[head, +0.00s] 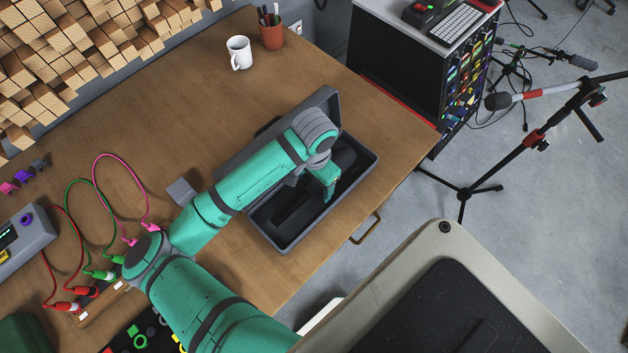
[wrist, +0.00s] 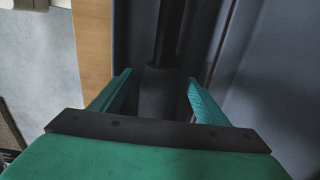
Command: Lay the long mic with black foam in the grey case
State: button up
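The open grey case (head: 365,173) lies on the wooden table, its lid raised on the far side and its inside black. A long dark shape (head: 292,212) lies in it; I cannot tell whether it is the mic or a recess. My gripper (head: 328,190) is down in the case, partly hidden by my arm. In the wrist view, my gripper (wrist: 160,92) is open, its fingers on either side of a dark grey cylinder (wrist: 158,88) with a thinner black part beyond it. This looks like the long mic, with gaps beside the fingers. Its foam cannot be made out clearly.
A white mug (head: 239,53) and a pen cup (head: 271,33) stand at the back. Cables and a grey box (head: 22,240) are at the left. Table right of the case is clear.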

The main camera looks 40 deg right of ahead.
notch_tip(320, 180, up, 11)
jog(key=shift+f, duration=0.1)
dwell(0.6)
jog(key=shift+w, duration=0.1)
dwell(0.4)
